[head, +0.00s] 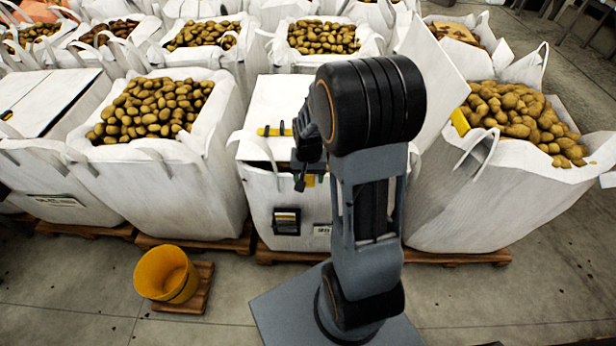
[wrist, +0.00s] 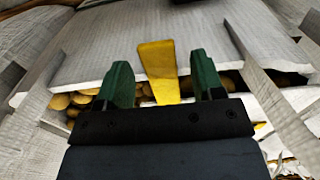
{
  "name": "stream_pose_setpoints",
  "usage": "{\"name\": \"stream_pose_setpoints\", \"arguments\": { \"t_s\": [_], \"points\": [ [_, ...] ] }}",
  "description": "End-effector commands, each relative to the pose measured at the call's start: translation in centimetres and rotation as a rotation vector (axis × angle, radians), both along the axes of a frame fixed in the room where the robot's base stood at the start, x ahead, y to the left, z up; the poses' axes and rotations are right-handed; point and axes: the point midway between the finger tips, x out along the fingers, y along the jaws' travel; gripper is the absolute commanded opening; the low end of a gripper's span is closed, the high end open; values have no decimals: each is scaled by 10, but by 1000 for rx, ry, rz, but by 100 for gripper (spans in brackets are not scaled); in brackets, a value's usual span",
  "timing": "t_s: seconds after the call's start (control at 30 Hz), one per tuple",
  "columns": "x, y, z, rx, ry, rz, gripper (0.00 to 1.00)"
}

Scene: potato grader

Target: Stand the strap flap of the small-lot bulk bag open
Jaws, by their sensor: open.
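The small-lot bulk bag (head: 262,205) is the white bag in the middle of the front row, with a metal-framed holder and a label on its front. Its pale flap (head: 285,98) lies across the top; in the wrist view the flap (wrist: 135,45) spans the picture, with potatoes showing beneath its near edge. A yellow strap tab (wrist: 157,68) sticks out over that edge. My gripper (head: 303,178) is at the bag's front top edge. In the wrist view its green fingers (wrist: 160,82) are open, one on each side of the tab. Contact cannot be told.
Open potato-filled bags stand left (head: 205,150) and right (head: 450,200), with more behind. A loose white strap (head: 480,145) hangs at the right bag. The front floor is otherwise mostly clear.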

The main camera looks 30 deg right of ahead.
Motion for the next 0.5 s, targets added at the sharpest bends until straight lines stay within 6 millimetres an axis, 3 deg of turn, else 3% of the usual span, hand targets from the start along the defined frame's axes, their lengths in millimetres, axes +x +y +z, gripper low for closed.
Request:
{"name": "stream_pose_setpoints", "arguments": {
  "t_s": [0.37,0.5],
  "points": [
    [0,0,-4,0,0,-1,62],
    [0,0,-4,0,0,-1,49]
  ]
}}
